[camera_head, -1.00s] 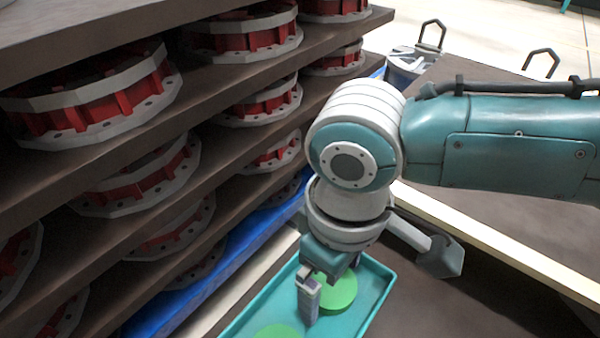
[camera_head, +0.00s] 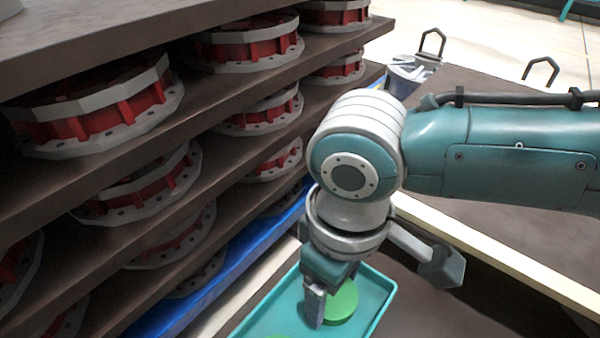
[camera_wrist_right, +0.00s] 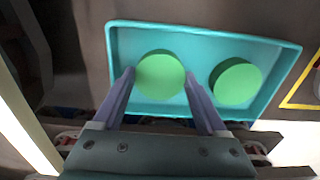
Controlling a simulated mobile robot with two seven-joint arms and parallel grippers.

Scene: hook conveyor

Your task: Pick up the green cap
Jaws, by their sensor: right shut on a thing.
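Two green caps are in a teal tray (camera_head: 378,291). In the right wrist view, one green cap (camera_wrist_right: 160,75) sits between the two fingers of my right gripper (camera_wrist_right: 159,84), and the other green cap (camera_wrist_right: 235,82) lies to the right in the tray (camera_wrist_right: 130,34). In the head view, my right gripper (camera_head: 318,300) points down into the tray and is shut on the nearer-to-arm green cap (camera_head: 343,301). Only a sliver of the other cap shows at the bottom edge. My left gripper is not in view.
A brown shelf rack (camera_head: 245,90) with several red and grey ring parts stands on the left, close to the tray. A blue strip (camera_head: 235,262) runs along its base. A brown table with a pale edge (camera_head: 500,245) lies on the right, with metal hooks (camera_head: 433,42) behind.

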